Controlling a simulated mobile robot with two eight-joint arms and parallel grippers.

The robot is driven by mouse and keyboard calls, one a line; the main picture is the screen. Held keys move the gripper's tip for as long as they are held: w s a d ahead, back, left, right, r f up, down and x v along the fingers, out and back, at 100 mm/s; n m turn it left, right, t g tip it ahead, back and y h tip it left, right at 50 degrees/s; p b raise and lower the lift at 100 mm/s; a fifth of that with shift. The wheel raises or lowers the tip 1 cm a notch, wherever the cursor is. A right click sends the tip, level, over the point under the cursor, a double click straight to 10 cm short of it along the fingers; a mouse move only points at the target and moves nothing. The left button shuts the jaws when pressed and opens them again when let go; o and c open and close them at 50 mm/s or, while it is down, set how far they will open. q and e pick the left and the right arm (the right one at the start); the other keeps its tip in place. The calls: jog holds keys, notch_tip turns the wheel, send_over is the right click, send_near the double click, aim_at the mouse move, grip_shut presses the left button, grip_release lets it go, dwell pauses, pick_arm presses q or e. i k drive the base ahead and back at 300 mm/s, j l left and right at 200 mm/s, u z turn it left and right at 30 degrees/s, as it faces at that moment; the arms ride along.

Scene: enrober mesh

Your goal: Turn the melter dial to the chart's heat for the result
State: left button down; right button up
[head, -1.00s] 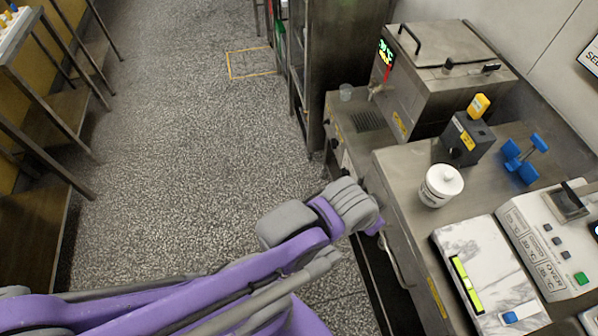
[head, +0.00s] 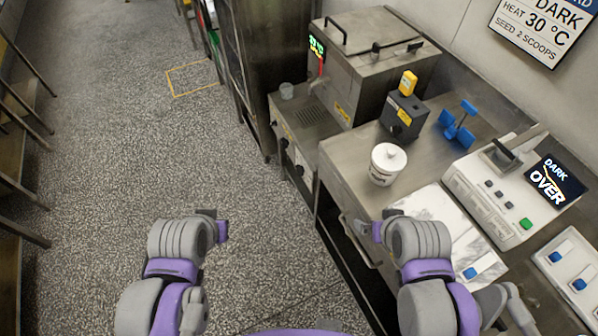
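The steel melter (head: 375,65) stands at the back of the bench with a small green display (head: 317,45), whose reading is too small to make out, and a red-handled tap. Dark knobs (head: 299,170) show on the front face of the lower unit beneath it; their setting cannot be read. The wall chart (head: 540,28) reads DARK, HEAT 30 °C, SEED 2 SCOOPS. A tilted screen (head: 555,182) reads DARK, OVER. My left gripper (head: 216,224) is over the floor, and my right gripper (head: 372,230) is by the bench's front edge. Both are away from the knobs; their finger opening is unclear.
A white lidded tub (head: 387,164), a grey box with a yellow top (head: 404,112) and a blue stand (head: 458,123) sit on the bench. A marble slab (head: 430,206) lies by a white button console (head: 490,200). The floor (head: 130,200) at left is clear.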

aim_at(300, 169)
jog(key=z, duration=1.35)
jog(key=k+j, duration=0.2)
jog(key=j, duration=0.15)
jog(key=k+j, duration=0.15)
jog(key=j, duration=0.2)
jog(key=k+j+z, duration=0.1)
jog(key=j, duration=0.3)
jog(key=k+j, duration=0.25)
jog(key=j, duration=0.1)
